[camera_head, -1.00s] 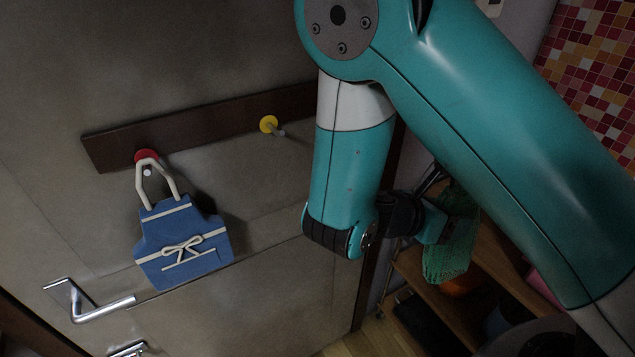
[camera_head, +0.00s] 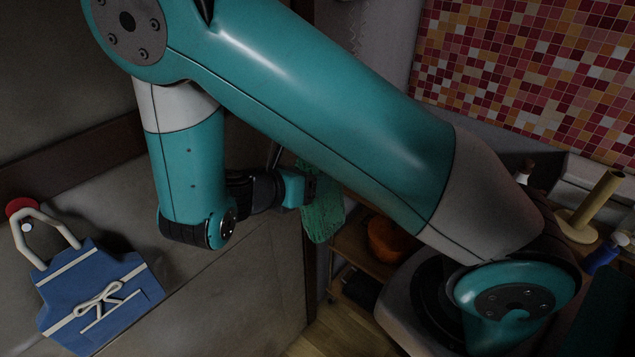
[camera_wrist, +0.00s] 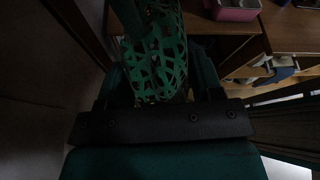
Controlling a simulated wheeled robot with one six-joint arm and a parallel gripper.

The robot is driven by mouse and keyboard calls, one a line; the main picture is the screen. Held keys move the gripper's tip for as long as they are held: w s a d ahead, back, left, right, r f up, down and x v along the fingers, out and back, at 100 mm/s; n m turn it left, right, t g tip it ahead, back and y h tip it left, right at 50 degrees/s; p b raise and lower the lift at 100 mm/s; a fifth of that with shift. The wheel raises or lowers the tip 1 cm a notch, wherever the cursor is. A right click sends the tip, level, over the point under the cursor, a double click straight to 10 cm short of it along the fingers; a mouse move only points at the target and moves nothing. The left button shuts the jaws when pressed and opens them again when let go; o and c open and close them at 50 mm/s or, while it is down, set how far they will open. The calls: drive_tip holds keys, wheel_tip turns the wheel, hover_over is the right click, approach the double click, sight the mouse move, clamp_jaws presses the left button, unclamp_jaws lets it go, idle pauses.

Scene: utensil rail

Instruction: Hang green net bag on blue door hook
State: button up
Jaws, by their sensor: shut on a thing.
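The green net bag (camera_head: 323,208) hangs from my gripper (camera_head: 297,187), partly hidden behind my arm in the head view. In the wrist view the bag's net (camera_wrist: 154,62) shows between the fingers of my gripper (camera_wrist: 158,82), which is shut on it. The blue door hook is not visible in these frames. A red hook (camera_head: 22,208) on the door's dark rail (camera_head: 70,163) holds a blue apron (camera_head: 98,297) by its pale strap. The bag is well to the right of the apron.
The door (camera_head: 225,290) fills the left side. A pale yellow upright holder (camera_head: 594,205) and a blue bottle (camera_head: 602,256) stand at the right, below a tiled wall (camera_head: 530,75).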

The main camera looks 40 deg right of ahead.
drive_tip(key=w+a+f, duration=0.1)
drive_tip(key=w, duration=0.5)
drive_tip(key=shift+w+f, duration=0.35)
idle(0.5)
drive_tip(key=shift+a, duration=0.1)
idle(0.4)
drive_tip(key=o, duration=1)
drive_tip(key=shift+a, duration=0.1)
